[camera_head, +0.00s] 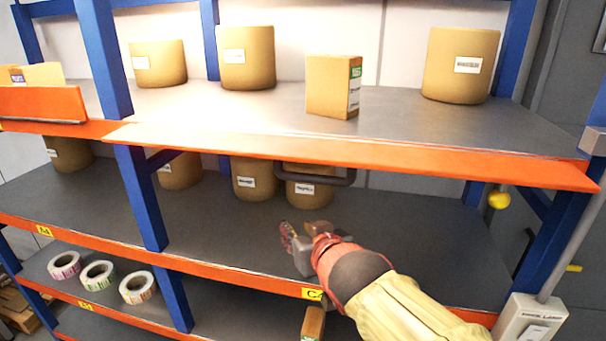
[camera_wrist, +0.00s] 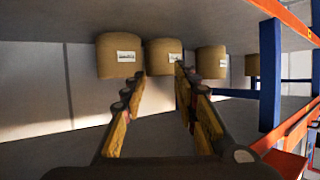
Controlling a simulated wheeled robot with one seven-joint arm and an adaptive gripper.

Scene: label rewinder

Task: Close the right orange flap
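The right orange flap (camera_head: 350,154) runs along the front edge of the upper shelf, its broad face showing, tilted outward. A dark bar handle (camera_head: 316,177) shows just under its lower edge, near the middle. My gripper (camera_head: 288,238) is below the flap and handle, over the middle shelf, pointing left. The flap is not clearly seen there.
Brown drums (camera_head: 310,190) stand on the middle shelf behind my gripper. Other drums (camera_head: 246,58) and a box (camera_head: 333,86) stand on the upper shelf (camera_head: 215,108). The left orange flap (camera_head: 42,104) stands upright. A blue post (camera_head: 142,200) is left of my gripper.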

